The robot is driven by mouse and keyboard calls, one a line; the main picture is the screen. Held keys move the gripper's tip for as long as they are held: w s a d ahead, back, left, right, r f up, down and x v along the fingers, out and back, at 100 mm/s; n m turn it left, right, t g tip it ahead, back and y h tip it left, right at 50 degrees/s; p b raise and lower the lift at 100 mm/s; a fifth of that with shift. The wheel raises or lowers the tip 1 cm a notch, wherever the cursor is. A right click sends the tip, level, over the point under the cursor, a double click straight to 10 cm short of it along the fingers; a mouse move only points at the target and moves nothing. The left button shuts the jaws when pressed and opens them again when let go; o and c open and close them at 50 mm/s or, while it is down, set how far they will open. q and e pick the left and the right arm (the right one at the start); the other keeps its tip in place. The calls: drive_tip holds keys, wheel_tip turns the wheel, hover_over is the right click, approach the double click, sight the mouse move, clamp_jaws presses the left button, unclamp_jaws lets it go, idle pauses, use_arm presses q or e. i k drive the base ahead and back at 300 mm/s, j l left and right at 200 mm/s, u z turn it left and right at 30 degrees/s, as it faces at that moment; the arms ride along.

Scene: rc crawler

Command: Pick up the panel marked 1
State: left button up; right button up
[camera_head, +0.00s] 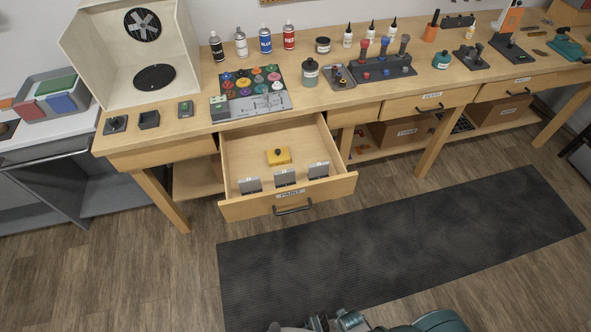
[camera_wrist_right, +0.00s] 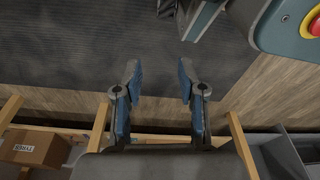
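Three small grey panels stand in a row inside the front of an open drawer (camera_head: 245,209) labelled PAINT: a left one (camera_head: 250,185), a middle one (camera_head: 285,178) and a right one (camera_head: 318,170). Any numbers on them are too small to read. A yellow block (camera_head: 278,156) lies behind them in the drawer. In the right wrist view my right gripper (camera_wrist_right: 158,80) is open and empty, its blue-padded fingers apart above the dark floor mat. I cannot make out my left gripper. Parts of my own body show at the bottom edge of the head view.
The workbench (camera_head: 195,129) carries a colourful button board (camera_head: 252,88), spray cans, bottles and a white fan booth (camera_head: 95,45). A dark mat (camera_head: 400,250) covers the floor before it. A cardboard box (camera_wrist_right: 33,148) shows in the wrist view. Space above the drawer is clear.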

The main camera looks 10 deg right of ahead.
sight(316, 171)
drive_tip(key=j+z, duration=0.25)
drive_tip(key=z, duration=0.15)
drive_tip(key=i+j+z, duration=0.1)
drive_tip(key=j+z, duration=0.5)
drive_tip(key=z, duration=0.2)
